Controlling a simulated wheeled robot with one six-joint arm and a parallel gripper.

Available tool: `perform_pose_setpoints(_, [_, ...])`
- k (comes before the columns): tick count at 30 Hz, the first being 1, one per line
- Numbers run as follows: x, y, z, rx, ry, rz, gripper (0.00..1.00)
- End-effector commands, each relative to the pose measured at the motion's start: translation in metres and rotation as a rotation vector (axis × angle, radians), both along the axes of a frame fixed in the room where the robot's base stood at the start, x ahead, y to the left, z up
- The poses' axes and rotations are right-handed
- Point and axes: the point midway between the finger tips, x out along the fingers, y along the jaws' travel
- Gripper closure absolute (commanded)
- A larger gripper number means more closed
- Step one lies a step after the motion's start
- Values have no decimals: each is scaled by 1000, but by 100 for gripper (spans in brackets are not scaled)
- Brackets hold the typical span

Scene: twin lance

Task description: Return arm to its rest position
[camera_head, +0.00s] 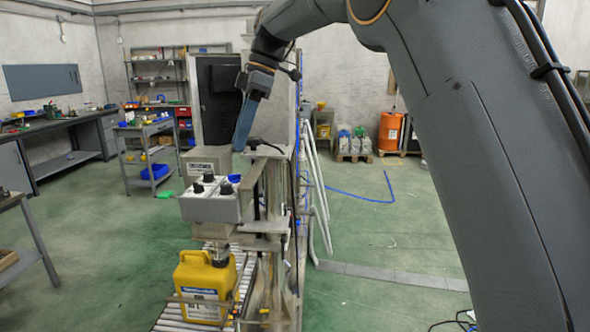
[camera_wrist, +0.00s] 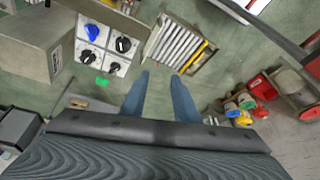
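My arm reaches from the upper right of the head view across to the middle. My gripper (camera_head: 240,145) points down beside the top of the conveyor machine (camera_head: 270,240). It is above and behind the grey control box (camera_head: 205,208) in that view; I cannot tell whether it touches anything there. In the wrist view, the two blue-grey fingers of my gripper (camera_wrist: 160,78) stand apart with only green floor between them, so it is open and empty. The control box with one blue and several black knobs shows at upper left (camera_wrist: 106,45).
A yellow jug (camera_head: 204,285) stands on the roller conveyor (camera_head: 172,318) under the machine. A grey box (camera_head: 206,160) is behind the control box. Workbenches (camera_head: 70,122) and a shelf cart (camera_head: 146,150) are at left. An orange drum (camera_head: 390,131) stands far right. Green floor is open on both sides.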

Motion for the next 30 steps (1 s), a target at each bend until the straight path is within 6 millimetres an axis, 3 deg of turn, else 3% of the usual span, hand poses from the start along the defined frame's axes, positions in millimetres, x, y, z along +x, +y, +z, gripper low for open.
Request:
perform_pose_setpoints(11, [-1,-72,-82,-104,63,-392,73])
perform_pose_setpoints(16, [-21,-134,-151,-181,100,-710,73])
perform_pose_setpoints(23, [-85,-224,-253,-272,137,-1180,73])
perform_pose_setpoints(27, [-140,-270,-311,-307,152,-1443,73])
perform_pose_setpoints(30, [-180,-293,-343,-319,161,-1601,73])
